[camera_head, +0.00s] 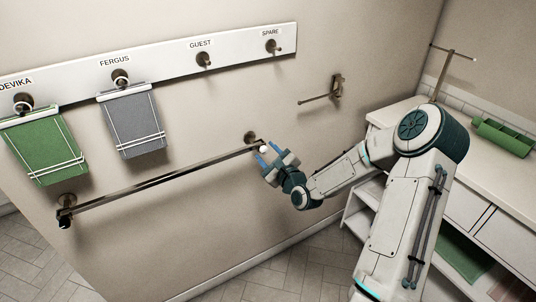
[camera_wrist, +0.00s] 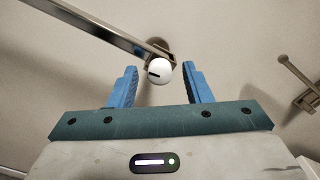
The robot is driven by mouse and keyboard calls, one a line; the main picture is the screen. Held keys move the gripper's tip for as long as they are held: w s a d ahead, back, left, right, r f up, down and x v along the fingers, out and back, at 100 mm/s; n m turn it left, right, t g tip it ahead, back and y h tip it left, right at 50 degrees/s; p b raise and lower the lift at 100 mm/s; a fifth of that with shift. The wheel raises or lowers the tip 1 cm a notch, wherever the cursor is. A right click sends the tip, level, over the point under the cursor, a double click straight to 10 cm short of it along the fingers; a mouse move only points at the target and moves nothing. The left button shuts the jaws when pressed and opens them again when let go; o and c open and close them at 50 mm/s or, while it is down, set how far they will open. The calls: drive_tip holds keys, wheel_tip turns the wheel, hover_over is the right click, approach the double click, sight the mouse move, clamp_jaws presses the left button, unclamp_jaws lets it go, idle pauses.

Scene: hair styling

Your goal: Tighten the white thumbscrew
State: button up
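The white thumbscrew (camera_wrist: 159,72) is a round white knob with a dark slot mark. It sits at the right end of the towel bar, by the dark wall mount (camera_wrist: 157,46). In the head view the thumbscrew (camera_head: 263,149) is a small white spot at that end of the metal towel bar (camera_head: 165,178). My gripper (camera_wrist: 158,80) is open, its blue fingers on either side of the thumbscrew with gaps showing on both sides. In the head view my gripper (camera_head: 271,157) is right at the bar's end. Whether the fingertips reach fully past the knob is hard to tell.
A hook rail (camera_head: 150,65) above holds a green towel (camera_head: 45,148) and a grey towel (camera_head: 133,122). A small wall holder (camera_head: 336,90) is right of the bar. A counter (camera_head: 470,170) with a green roll (camera_head: 502,137) stands at the right. The wall below the bar is clear.

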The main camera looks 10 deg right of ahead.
drive_tip(key=v, duration=1.4)
drive_tip(key=shift+b, duration=0.45)
wheel_tip(320, 180, down, 5)
drive_tip(key=a+n+g+h, duration=0.2)
drive_tip(key=n+g, duration=0.4)
drive_tip(key=n, duration=0.3)
drive_tip(key=s+a+r+n+g+h, duration=0.1)
drive_tip(key=s+r+n+g, duration=0.3)
drive_tip(key=s+r+n, duration=0.3)
drive_tip(key=s+a+r+n+g+h, duration=0.2)
drive_tip(key=s+r+n+g, duration=0.2)
drive_tip(key=s, duration=1)
wheel_tip(320, 180, up, 3)
drive_tip(key=n, duration=0.5)
drive_tip(key=shift+a+r+h, duration=0.15)
drive_tip(key=shift+h, duration=0.15)
